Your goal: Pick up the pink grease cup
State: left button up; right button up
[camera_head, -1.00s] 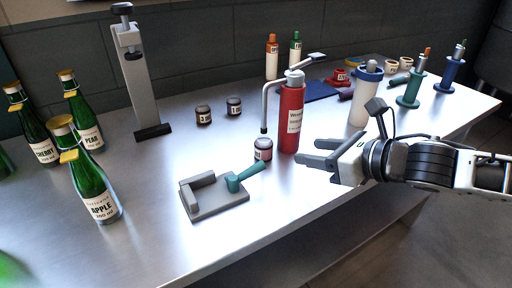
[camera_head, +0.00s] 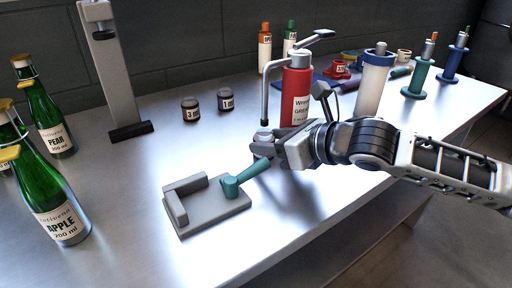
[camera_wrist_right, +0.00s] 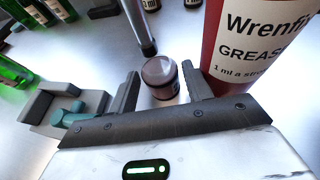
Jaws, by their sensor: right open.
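The grease cup (camera_wrist_right: 161,78), a small jar with a pale round top and a dull pinkish-brown body, stands upright on the table beside the red grease dispenser (camera_head: 295,95). In the head view only the cup's top (camera_head: 263,134) shows clearly; my right gripper hides the rest. My right gripper (camera_head: 266,149) is open and low over the table. In the right wrist view its fingers (camera_wrist_right: 159,76) stand on either side of the cup, with gaps visible. My left gripper is not in view.
The dispenser's spout (camera_head: 265,100) comes down just behind the cup. A grey fixture with a teal lever (camera_head: 208,203) lies in front left. Two dark cups (camera_head: 190,109) stand farther back. Green bottles (camera_head: 52,120) stand at the left.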

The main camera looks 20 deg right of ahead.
jog(key=shift+r, duration=0.1)
jog(key=shift+s, duration=0.1)
jog(key=c, duration=0.9)
jog(key=shift+o, duration=0.2)
